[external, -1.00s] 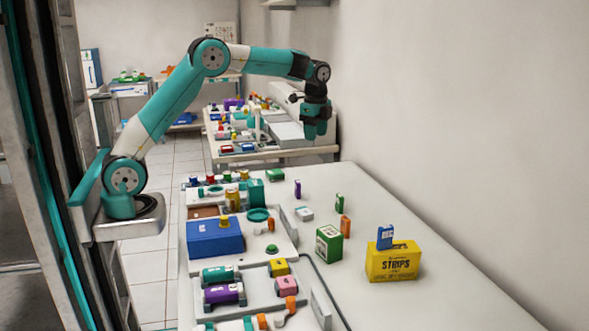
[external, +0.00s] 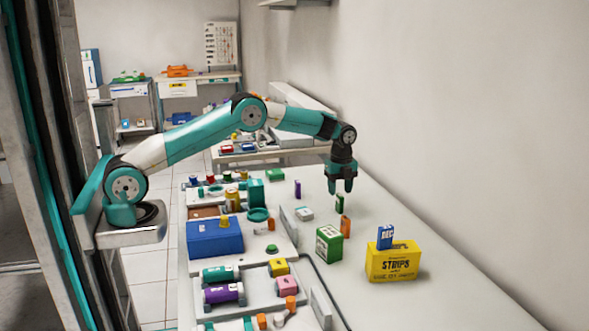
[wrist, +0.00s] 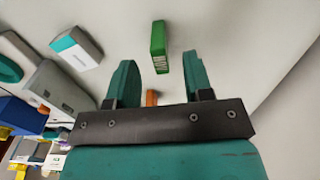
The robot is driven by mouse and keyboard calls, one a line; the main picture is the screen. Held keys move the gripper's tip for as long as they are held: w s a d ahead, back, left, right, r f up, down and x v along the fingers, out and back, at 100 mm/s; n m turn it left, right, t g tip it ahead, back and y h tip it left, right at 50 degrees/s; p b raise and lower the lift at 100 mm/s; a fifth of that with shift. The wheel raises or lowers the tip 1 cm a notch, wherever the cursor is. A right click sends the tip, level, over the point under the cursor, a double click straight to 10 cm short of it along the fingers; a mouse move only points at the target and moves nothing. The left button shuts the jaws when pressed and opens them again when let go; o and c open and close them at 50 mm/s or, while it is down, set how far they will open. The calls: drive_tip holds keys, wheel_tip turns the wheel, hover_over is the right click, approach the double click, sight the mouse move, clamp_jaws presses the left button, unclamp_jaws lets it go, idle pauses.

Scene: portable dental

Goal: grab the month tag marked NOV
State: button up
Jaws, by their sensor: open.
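An orange tag (external: 346,227) is nearer the camera, partly hidden behind the gripper in the wrist view (wrist: 152,98). A purple tag (external: 297,189) stands further left. A blue tag (external: 385,237) seems to read DEC. My gripper is open, empty and points down.
The blue tag stands at the yellow STRIPS box (external: 393,262). A green and white box (external: 329,244) stands close to the orange tag. A small white and teal box (external: 304,214) lies left of the green tag. Trays with dental items fill the table's left side.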

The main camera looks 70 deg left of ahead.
sight(340, 205)
drive_tip(key=shift+d+f+p, duration=0.2)
drive_tip(key=shift+f+p, duration=0.25)
drive_tip(key=shift+f, duration=2.6)
clamp_jaws()
